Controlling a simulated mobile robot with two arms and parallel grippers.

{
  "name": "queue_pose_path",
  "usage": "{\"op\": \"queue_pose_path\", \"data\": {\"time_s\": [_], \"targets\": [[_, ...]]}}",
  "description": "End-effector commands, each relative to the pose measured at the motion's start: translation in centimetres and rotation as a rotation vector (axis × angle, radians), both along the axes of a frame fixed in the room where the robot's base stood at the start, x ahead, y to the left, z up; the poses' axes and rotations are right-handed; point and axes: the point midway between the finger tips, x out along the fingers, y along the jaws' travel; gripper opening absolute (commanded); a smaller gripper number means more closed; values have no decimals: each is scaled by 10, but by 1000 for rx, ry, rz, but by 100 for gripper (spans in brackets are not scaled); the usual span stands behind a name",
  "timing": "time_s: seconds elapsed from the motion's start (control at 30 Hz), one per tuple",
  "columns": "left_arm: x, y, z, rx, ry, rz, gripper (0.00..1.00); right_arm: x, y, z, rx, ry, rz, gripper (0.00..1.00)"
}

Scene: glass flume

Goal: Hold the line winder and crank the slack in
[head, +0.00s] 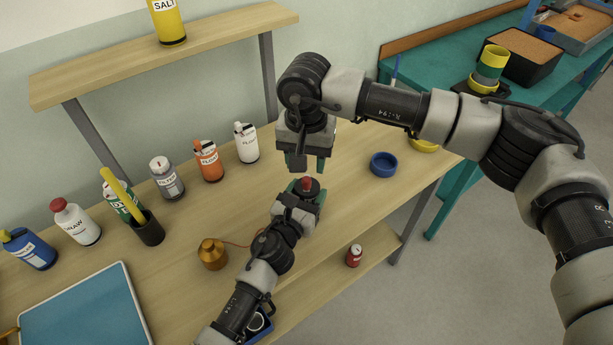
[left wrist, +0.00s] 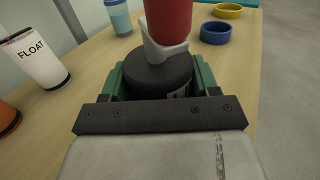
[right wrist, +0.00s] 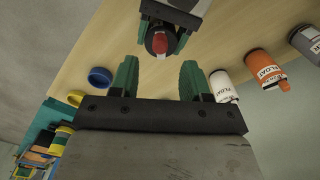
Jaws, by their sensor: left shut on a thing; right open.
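The line winder is a dark round drum (left wrist: 158,73) with a grey crank arm and a red knob (left wrist: 168,20). My left gripper (head: 306,190) is shut around the drum, a green finger on each side, near the right part of the wooden bench. The red knob (head: 307,184) points up. My right gripper (head: 306,166) is open, pointing down just above the knob. In the right wrist view the knob (right wrist: 159,43) lies beyond the open fingers (right wrist: 157,78), apart from them. A thin red line runs to a brass weight (head: 212,254) on the bench.
White (head: 246,143), orange (head: 208,160) and grey (head: 166,178) containers stand along the bench's back. A blue ring-shaped dish (head: 383,164) sits to the right. A shelf (head: 160,53) hangs above the back. A red can (head: 354,256) stands on the lower shelf.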

Motion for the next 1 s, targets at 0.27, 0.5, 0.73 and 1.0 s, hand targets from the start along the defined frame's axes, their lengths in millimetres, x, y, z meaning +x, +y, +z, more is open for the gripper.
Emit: {"op": "queue_pose_path", "data": {"time_s": [0.27, 0.5, 0.73, 1.0], "targets": [[0, 0, 0, 0, 0, 0, 33, 0, 0, -45, 2, 3, -1, 47], [0, 0, 0, 0, 0, 0, 33, 0, 0, -57, 1, 0, -1, 47], [0, 0, 0, 0, 0, 0, 33, 0, 0, -57, 1, 1, 0, 44], [0, 0, 0, 0, 0, 0, 33, 0, 0, -57, 1, 1, 0, 2]]}}
